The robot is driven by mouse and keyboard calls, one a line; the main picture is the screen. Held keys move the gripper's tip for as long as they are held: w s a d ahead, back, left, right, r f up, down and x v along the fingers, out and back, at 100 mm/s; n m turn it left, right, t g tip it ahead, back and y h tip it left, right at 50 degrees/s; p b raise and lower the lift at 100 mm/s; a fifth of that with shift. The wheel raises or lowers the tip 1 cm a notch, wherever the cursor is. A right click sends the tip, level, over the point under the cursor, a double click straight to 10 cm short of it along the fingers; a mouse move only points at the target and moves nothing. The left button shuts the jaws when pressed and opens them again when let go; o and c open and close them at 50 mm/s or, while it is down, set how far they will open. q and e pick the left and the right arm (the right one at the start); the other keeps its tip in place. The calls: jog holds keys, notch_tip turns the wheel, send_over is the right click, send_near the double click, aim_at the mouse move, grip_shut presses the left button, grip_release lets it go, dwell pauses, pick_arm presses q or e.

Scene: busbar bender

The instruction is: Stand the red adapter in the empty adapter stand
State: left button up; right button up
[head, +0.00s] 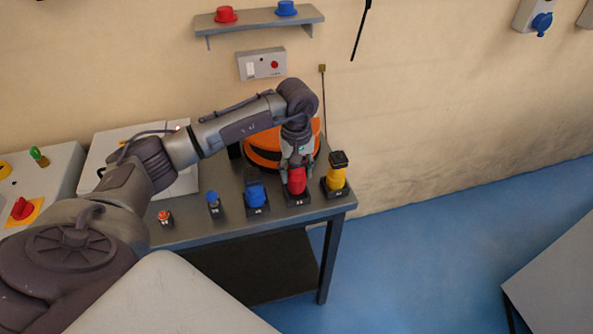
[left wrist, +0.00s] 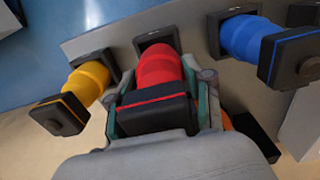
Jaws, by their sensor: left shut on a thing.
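The red adapter (head: 297,180) is upright between the fingers of my left gripper (head: 297,160), which is shut on it from above. In the left wrist view the red adapter (left wrist: 162,68) has its dark, red-striped head between the fingers of the left gripper (left wrist: 158,108). Its lower end meets the dark adapter stand (head: 298,200), which also shows in the left wrist view (left wrist: 154,37). I cannot tell whether the adapter is fully seated. My right gripper is not in view.
A blue adapter (head: 256,192) and a yellow adapter (head: 337,178) stand close on either side in their own stands. Smaller blue (head: 213,202) and orange (head: 165,217) pieces stand further left on the grey table (head: 190,235). An orange-black round object (head: 262,150) lies behind the gripper.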

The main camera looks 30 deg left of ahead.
aim_at(297, 180)
pick_arm(q)
jog(key=shift+b, duration=0.4)
dwell(0.8)
jog(key=shift+f, duration=0.15)
jog(key=shift+f+b, duration=0.3)
jog(key=shift+b, duration=0.2)
jog(key=shift+f+b, duration=1.1)
jog(key=shift+f, duration=0.05)
jog(key=o, duration=1.4)
jog(key=shift+c, duration=0.2)
notch_tip(297, 180, up, 12)
jog(key=shift+r, duration=0.1)
